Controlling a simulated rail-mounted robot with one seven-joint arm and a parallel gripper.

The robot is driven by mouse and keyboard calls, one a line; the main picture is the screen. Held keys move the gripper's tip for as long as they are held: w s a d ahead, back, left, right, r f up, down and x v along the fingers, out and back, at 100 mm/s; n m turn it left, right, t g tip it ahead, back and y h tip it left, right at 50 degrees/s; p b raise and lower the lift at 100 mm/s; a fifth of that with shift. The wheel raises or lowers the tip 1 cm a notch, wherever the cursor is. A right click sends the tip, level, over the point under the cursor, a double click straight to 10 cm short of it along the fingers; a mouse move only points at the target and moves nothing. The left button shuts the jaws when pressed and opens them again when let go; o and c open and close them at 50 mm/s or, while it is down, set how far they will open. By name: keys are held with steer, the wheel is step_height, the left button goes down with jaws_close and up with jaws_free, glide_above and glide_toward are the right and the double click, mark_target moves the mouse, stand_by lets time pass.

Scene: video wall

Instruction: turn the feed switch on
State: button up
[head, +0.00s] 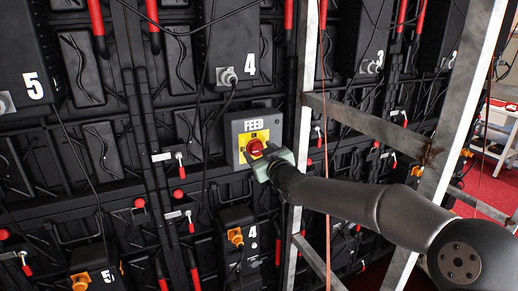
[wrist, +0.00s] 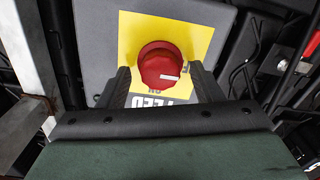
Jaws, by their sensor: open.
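The feed switch is a red rotary knob (head: 255,147) on a yellow plate, set on a grey box marked FEED (head: 238,128). ON is printed above the knob. In the wrist view the red knob (wrist: 158,62) is central, with a short white mark lying roughly level on its face. FEED appears below it there, partly hidden by my gripper. My gripper (head: 262,161) is at the box's lower right in the head view. In the wrist view my gripper (wrist: 161,72) is open, one finger on each side of the knob; I cannot tell whether they touch it.
Black cables hang around the box. A black unit marked 4 (head: 237,235) with an orange connector sits below. Several red-handled levers dot the wall.

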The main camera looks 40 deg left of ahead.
steer(key=shift+w+a, duration=0.15)
steer(key=shift+a, duration=0.15)
steer(key=c, duration=1)
